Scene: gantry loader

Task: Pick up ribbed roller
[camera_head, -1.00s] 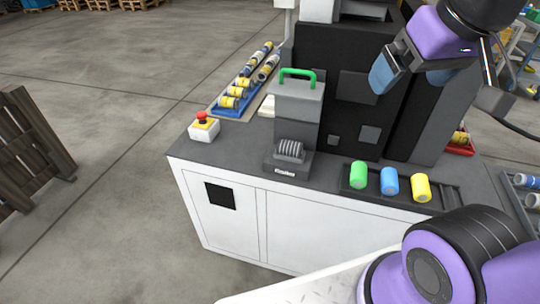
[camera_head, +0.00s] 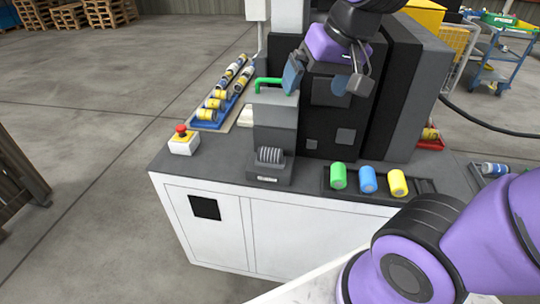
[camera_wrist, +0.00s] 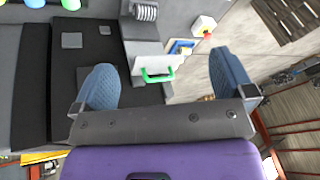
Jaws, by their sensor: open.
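The ribbed roller (camera_head: 270,155) is a grey ridged cylinder. It lies in a dark labelled holder (camera_head: 268,178) at the front of the worktop, below the grey block with a green handle (camera_head: 270,84). It also shows at the top of the wrist view (camera_wrist: 146,11). My gripper (camera_head: 325,80) is open and empty, with blue fingertips spread wide. It is above the worktop, behind and above the roller, near the green handle. In the wrist view, the green handle (camera_wrist: 158,76) shows between the fingers, with the roller beyond it.
Green (camera_head: 338,176), blue (camera_head: 367,180) and yellow (camera_head: 397,183) cylinders stand in a rack right of the roller. A red stop button (camera_head: 182,131) is at left. A blue tray (camera_head: 207,124) holds several yellow and silver pieces. A dark machine panel (camera_head: 345,125) stands behind.

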